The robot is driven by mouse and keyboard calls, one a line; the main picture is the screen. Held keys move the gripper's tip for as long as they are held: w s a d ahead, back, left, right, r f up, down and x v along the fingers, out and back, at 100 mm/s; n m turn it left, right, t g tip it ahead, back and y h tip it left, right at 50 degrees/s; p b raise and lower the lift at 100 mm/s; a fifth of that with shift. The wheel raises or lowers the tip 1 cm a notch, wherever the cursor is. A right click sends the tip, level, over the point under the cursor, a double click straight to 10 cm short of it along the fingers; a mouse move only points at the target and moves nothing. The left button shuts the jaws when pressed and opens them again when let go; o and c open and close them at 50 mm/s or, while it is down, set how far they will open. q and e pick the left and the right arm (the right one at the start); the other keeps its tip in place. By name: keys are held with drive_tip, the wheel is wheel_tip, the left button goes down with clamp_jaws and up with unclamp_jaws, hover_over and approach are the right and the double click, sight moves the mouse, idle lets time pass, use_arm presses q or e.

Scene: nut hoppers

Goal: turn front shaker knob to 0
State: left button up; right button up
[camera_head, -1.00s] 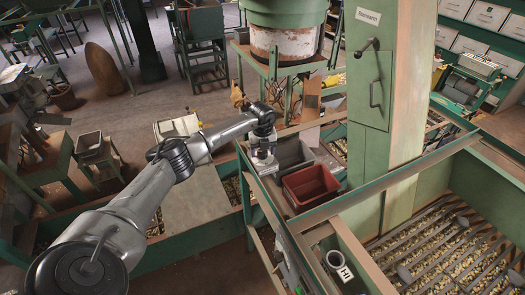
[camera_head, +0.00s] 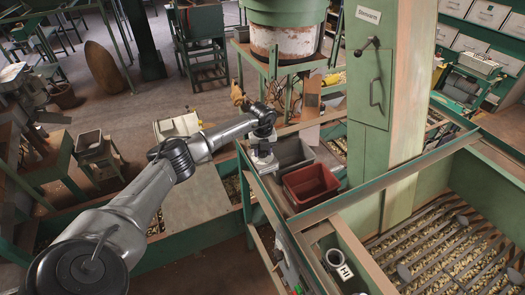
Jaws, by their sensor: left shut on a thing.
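My left arm reaches in from the left. Its gripper (camera_head: 264,161) points down at the green frame's edge, beside the grey bin. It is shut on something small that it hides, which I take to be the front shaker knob. I cannot read the knob's pointer or any scale. My right gripper is not in view.
A grey bin (camera_head: 293,152) and a red-brown bin (camera_head: 311,184) sit close to the right of the gripper. A green post (camera_head: 371,95) with a lever stands further right. A slatted bed of nuts (camera_head: 440,255) lies at the lower right.

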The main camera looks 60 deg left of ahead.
use_arm(q)
drive_tip(key=shift+r, duration=0.1)
drive_tip(key=n+p, duration=0.2)
drive_tip(key=n, duration=0.1)
drive_tip(key=shift+n, duration=0.4)
drive_tip(key=n+p, duration=0.2)
drive_tip(key=n, duration=0.2)
drive_tip(key=shift+r+n+p, duration=0.1)
drive_tip(key=shift+n+p, duration=0.2)
drive_tip(key=shift+p, duration=0.05)
drive_tip(key=n+p, duration=0.2)
drive_tip(key=n, duration=0.1)
drive_tip(key=shift+n, duration=0.3)
drive_tip(key=n+p, duration=0.3)
drive_tip(key=n, duration=0.1)
drive_tip(key=shift+n+p, duration=0.3)
drive_tip(key=shift+p, duration=0.1)
drive_tip(key=shift+n+p, duration=0.45)
drive_tip(key=shift+n, duration=1.25)
drive_tip(key=shift+f+n, duration=0.2)
drive_tip(key=shift+n, duration=1.7)
